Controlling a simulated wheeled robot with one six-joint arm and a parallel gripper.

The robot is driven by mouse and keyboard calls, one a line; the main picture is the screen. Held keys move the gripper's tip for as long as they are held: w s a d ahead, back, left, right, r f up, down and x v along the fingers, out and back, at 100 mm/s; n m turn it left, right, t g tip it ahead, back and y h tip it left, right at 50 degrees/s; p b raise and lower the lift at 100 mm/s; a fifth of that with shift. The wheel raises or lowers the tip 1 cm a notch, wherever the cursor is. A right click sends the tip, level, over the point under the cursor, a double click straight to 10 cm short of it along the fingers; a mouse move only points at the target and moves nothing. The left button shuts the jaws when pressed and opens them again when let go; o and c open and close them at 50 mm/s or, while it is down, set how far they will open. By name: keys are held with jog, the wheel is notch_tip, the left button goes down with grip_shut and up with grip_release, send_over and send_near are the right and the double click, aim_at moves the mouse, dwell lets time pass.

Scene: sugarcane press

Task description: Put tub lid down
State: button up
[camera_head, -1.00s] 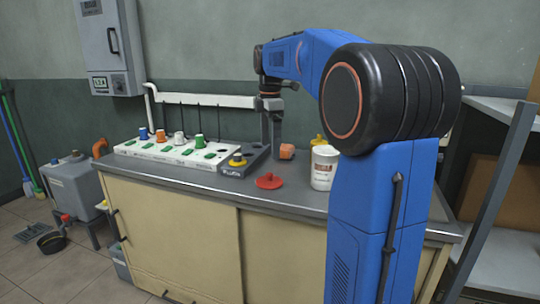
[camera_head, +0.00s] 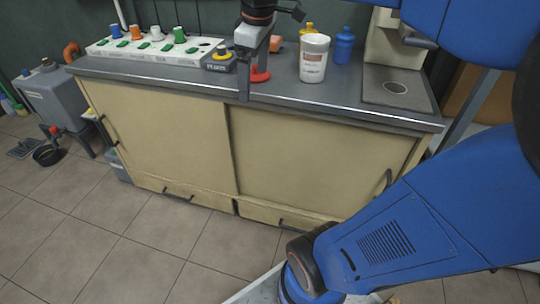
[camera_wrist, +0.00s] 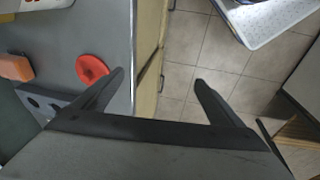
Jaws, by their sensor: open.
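The red round lid (camera_head: 262,74) lies flat on the grey countertop, partly hidden behind my gripper in the head view. In the wrist view the lid (camera_wrist: 92,68) shows whole, beside and just outside the left finger, with a raised middle. My gripper (camera_wrist: 160,77) is open.
A white rack with coloured caps (camera_head: 150,49) and a dark station with a yellow knob (camera_head: 220,58) stand left of the lid. An orange block (camera_head: 275,43) and a blue bottle (camera_head: 344,46) stand farther back. The counter front (camera_head: 300,90) is mostly clear.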

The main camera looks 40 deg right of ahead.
jog(key=s+a+f+m+t, duration=0.1)
jog(key=s+a+f+m, duration=0.1)
jog(key=s+f, duration=0.4)
jog(key=s+a+f+m+t, duration=0.1)
jog(key=s+a+f+m, duration=0.2)
jog(key=s+f+m, duration=0.2)
jog(key=s+f, duration=0.2)
jog(key=s, duration=0.1)
jog(key=shift+s+a+f, duration=0.2)
jog(key=shift+s+f, duration=0.1)
jog(key=shift+s, duration=0.05)
